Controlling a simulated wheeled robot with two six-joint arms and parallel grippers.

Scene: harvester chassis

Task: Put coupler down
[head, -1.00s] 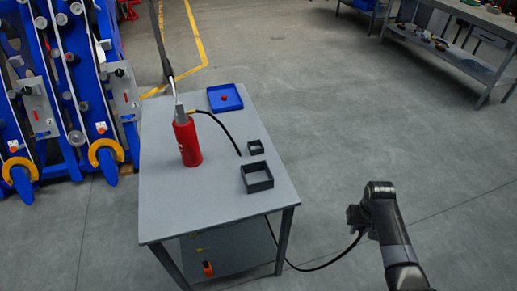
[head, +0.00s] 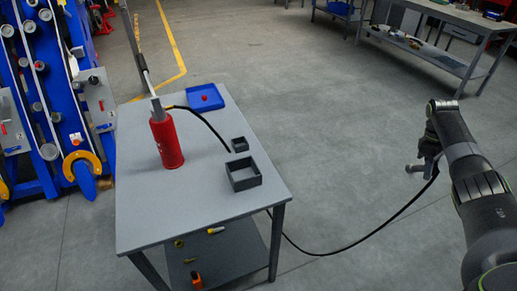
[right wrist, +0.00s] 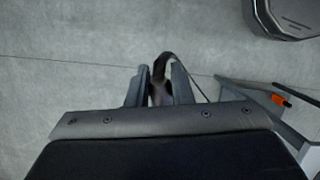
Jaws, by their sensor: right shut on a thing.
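My right gripper (head: 424,168) hangs over open floor to the right of the table, well apart from it. In the right wrist view its two fingers (right wrist: 160,88) are shut on the dark coupler (right wrist: 158,93), with a thin hose curving away from it. The coupler is small and partly hidden by the gripper in the head view. The black hose (head: 372,229) sags from the gripper to the side of the grey table (head: 205,200). My left gripper is not in view.
On the tabletop stand a red bottle (head: 167,142), a blue tray (head: 206,106) with a small red thing, and two dark square holders, a large one (head: 244,184) and a small one (head: 240,149). The lower shelf (head: 222,250) holds small parts. A workbench (head: 437,55) stands at back right.

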